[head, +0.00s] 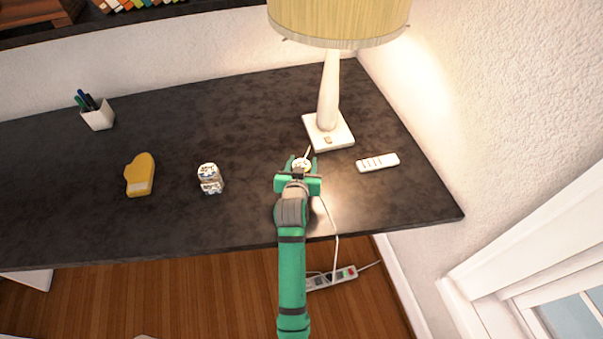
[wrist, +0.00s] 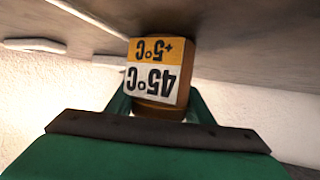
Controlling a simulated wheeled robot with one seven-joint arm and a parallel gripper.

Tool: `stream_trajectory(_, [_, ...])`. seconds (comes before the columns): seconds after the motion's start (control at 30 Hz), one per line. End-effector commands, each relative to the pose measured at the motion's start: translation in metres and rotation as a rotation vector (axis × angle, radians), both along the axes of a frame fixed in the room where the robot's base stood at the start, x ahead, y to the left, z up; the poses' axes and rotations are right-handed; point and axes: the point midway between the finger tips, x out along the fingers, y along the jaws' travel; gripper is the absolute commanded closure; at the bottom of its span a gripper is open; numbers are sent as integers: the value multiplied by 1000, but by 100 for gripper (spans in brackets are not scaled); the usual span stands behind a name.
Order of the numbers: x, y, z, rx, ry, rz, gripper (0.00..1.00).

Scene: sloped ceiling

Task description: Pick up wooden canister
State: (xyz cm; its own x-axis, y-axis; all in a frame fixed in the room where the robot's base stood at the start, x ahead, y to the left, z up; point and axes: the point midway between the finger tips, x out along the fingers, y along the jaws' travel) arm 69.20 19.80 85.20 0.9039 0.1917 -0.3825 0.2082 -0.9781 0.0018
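The wooden canister (wrist: 160,75) is brown with a white and orange label that reads upside down in the wrist view. In the head view only its pale patterned top (head: 301,164) shows, near the lamp base. My green gripper (head: 302,168) reaches over the table's front edge, with one finger on each side of the canister. In the wrist view the fingers (wrist: 159,110) stand close beside the canister's sides. I cannot tell whether they touch it. The canister's lower part is hidden in the head view.
A lamp (head: 328,120) stands just behind the canister, with its shade overhead. A white remote (head: 377,162) lies to the right. A patterned object (head: 210,179), a yellow item (head: 140,175) and a pen cup (head: 97,114) are left on the dark table (head: 180,115). A cord hangs near my arm.

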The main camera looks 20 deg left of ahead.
Motion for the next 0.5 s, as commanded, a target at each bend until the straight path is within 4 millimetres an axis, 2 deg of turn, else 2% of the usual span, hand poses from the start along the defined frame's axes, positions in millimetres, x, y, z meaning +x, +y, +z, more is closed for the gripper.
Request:
stream_trajectory(0.33, [0,0,1,0,-1,0,77])
stream_trajectory(0.5, [0,0,10,0,-2,0,77])
